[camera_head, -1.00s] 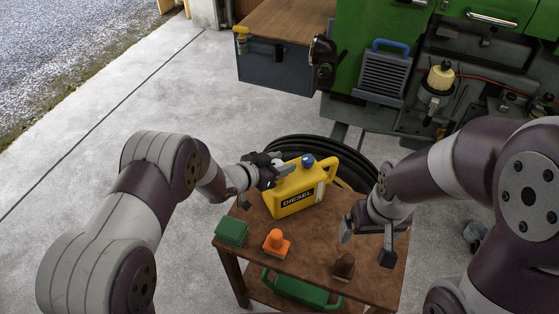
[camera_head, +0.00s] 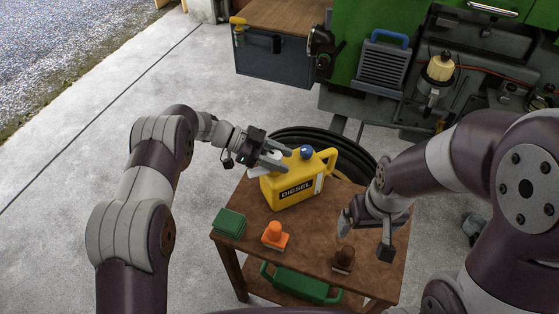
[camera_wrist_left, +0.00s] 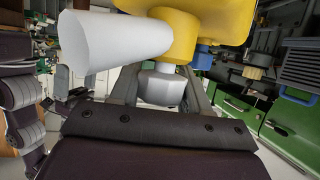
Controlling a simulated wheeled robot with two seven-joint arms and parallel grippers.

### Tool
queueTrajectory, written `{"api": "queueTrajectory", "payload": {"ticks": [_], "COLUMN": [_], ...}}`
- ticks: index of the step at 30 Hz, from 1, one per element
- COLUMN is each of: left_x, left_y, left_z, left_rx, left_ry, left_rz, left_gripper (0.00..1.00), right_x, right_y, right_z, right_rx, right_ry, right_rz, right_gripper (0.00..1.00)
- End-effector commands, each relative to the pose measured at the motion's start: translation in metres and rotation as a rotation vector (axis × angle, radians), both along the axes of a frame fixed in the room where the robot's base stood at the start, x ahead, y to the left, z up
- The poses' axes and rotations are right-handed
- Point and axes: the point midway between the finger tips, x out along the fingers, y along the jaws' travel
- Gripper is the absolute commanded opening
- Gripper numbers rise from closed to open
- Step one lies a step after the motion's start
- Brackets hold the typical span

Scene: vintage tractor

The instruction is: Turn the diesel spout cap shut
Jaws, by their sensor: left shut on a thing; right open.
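The yellow diesel can (camera_head: 290,186) stands upright on the small brown table, with a blue cap (camera_head: 306,153) on top. Its white spout (camera_head: 260,172) sticks out to the left, and it shows large in the left wrist view (camera_wrist_left: 112,48). My left gripper (camera_head: 278,158) is at the can's upper left. In the left wrist view its fingers are shut on a grey faceted spout cap (camera_wrist_left: 162,86), beside the yellow collar of the spout. My right gripper (camera_head: 367,238) is open and empty above the table's right side.
On the table (camera_head: 308,243) stand a green box (camera_head: 229,222), an orange cone-shaped piece (camera_head: 275,235) and a brown piece (camera_head: 344,259). A green item (camera_head: 300,286) lies on the shelf below. A black tyre and the green tractor (camera_head: 375,20) are behind.

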Motion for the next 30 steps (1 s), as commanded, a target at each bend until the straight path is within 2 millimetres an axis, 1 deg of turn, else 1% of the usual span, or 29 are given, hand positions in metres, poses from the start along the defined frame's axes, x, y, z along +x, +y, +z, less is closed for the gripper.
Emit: {"api": "queueTrajectory", "payload": {"ticks": [1, 3, 12, 20, 30], "left_x": [0.000, -0.001, -0.003, -0.004, -0.005], "left_y": [0.000, 0.000, 0.001, 0.001, 0.001], "left_z": [-0.006, -0.006, -0.004, -0.001, 0.000], "left_rx": [0.000, 0.000, 0.000, -0.001, -0.001], "left_ry": [-0.003, -0.002, -0.001, 0.000, 0.000], "left_rz": [-0.036, -0.090, -0.257, -0.322, -0.333], "left_gripper": [0.16, 0.16, 0.16, 0.16, 0.16], "right_x": [0.000, 0.000, 0.000, 0.000, 0.000], "right_y": [0.000, 0.000, 0.000, 0.000, 0.000], "right_z": [-0.010, -0.017, -0.038, -0.045, -0.045], "right_rx": [0.000, 0.000, 0.000, 0.000, 0.000], "right_ry": [0.000, 0.000, 0.000, 0.000, 0.000], "right_rz": [0.000, 0.000, 0.000, 0.000, 0.000], "right_gripper": [0.96, 0.96, 0.96, 0.96, 0.96]}}
